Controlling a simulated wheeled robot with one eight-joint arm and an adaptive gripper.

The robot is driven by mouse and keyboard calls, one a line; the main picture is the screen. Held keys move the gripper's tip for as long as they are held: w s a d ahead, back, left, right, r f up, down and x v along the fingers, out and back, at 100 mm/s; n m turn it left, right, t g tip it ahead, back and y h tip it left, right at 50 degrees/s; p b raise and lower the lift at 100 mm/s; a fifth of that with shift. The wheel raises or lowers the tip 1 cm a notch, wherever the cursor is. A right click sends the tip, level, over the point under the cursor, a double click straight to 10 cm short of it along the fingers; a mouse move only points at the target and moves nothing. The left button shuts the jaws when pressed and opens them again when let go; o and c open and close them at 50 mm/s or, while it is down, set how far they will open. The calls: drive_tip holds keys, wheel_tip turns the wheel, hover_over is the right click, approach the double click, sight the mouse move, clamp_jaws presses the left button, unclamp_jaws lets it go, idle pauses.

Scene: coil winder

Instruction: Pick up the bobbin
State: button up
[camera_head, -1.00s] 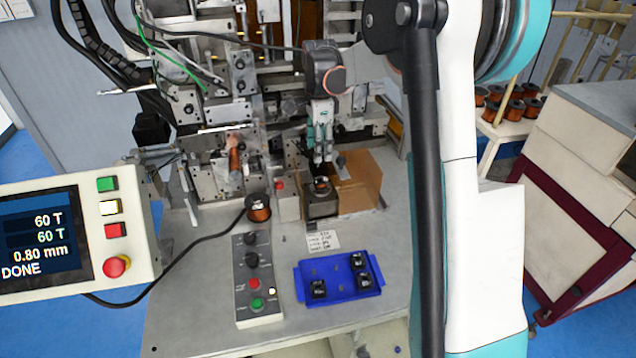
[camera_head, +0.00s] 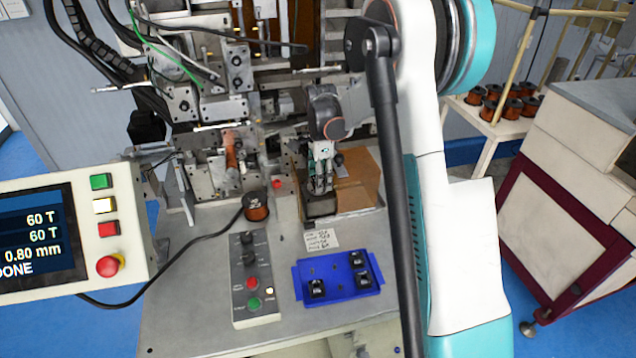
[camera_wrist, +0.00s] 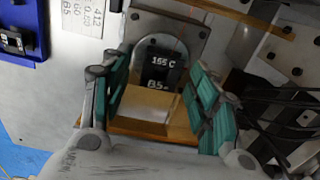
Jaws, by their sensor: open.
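The small dark bobbin (camera_wrist: 160,72), with white printing on its black face, sits at a round-ended grey metal seat (camera_wrist: 181,29) in the wrist view. A tan and amber part lies just below it; I cannot tell whether this belongs to the bobbin. My gripper (camera_wrist: 155,92) is open, one teal-padded finger on each side, with gaps visible between pads and black face.
A blue tray (camera_head: 319,296) with several small black pieces lies in front. A paper card (camera_head: 322,239), a button box (camera_head: 254,285) and a copper spool (camera_head: 257,207) are nearby. The brown panel (camera_head: 361,180) and winder frame stand close around my gripper.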

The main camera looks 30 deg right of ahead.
drive_tip(key=c, duration=1)
drive_tip(key=shift+c, duration=0.2)
drive_tip(key=shift+r, duration=0.15)
wheel_tip(320, 180, up, 20)
drive_tip(key=p, duration=0.2)
